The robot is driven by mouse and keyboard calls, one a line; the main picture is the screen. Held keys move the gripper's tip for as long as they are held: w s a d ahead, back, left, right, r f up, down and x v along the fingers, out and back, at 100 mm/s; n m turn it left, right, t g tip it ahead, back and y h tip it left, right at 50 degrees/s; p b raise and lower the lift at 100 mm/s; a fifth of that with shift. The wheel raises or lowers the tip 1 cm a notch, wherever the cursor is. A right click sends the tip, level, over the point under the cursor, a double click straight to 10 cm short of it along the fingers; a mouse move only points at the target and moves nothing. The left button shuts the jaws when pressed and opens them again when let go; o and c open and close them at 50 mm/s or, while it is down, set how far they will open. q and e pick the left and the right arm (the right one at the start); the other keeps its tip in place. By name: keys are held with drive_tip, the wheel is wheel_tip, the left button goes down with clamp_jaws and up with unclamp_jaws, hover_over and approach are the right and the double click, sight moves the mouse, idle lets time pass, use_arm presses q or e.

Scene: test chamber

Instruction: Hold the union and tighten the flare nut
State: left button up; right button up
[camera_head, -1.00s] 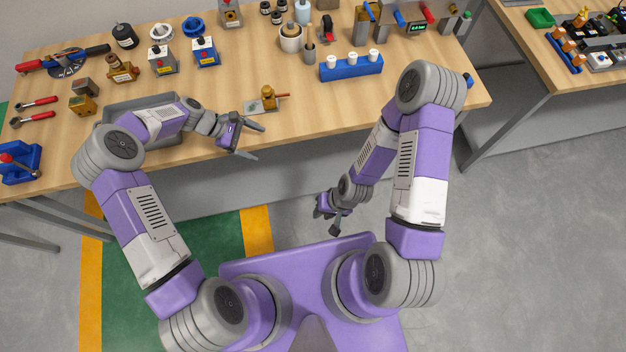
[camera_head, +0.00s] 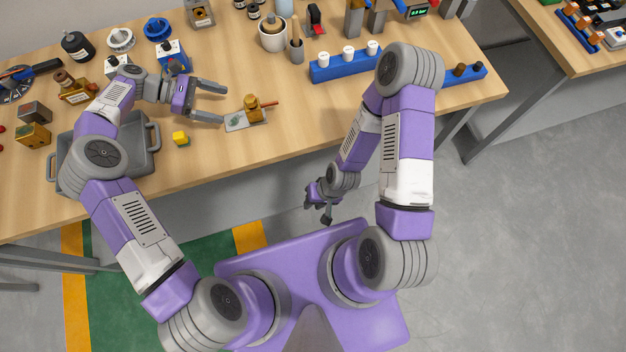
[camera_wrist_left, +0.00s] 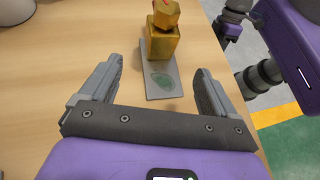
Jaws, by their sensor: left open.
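The brass union (camera_head: 252,110) stands on a small grey plate (camera_head: 236,123) near the table's front, with a copper-coloured tube (camera_head: 269,104) sticking out to the right. In the left wrist view the brass body (camera_wrist_left: 163,43) stands ahead between the finger directions, with a hexagonal brass nut (camera_wrist_left: 166,14) at its far end. My left gripper (camera_head: 223,105) is open and empty just left of the union, fingers pointing at it and not touching it. My right gripper (camera_head: 318,206) hangs low before the table edge, apart from the union; its finger opening is unclear.
A blue rack with white pieces (camera_head: 326,70) stands behind and right of the union. Bare tabletop lies in front and right of the union.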

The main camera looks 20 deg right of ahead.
sight(246, 111)
use_arm(q)
drive_tip(key=b+x, duration=0.1)
drive_tip(key=x, duration=0.6)
drive_tip(key=shift+s+d, duration=0.15)
drive_tip(key=shift+b+x, duration=0.3)
drive_tip(key=shift+x, duration=0.5)
use_arm(e)
drive_tip(key=shift+s+f, duration=0.1)
drive_tip(key=shift+f, duration=0.75)
use_arm(q)
drive_tip(key=shift+c, duration=0.3)
drive_tip(key=c, duration=1.2)
drive_tip(key=shift+o, duration=0.2)
use_arm(e)
drive_tip(key=shift+o, duration=0.3)
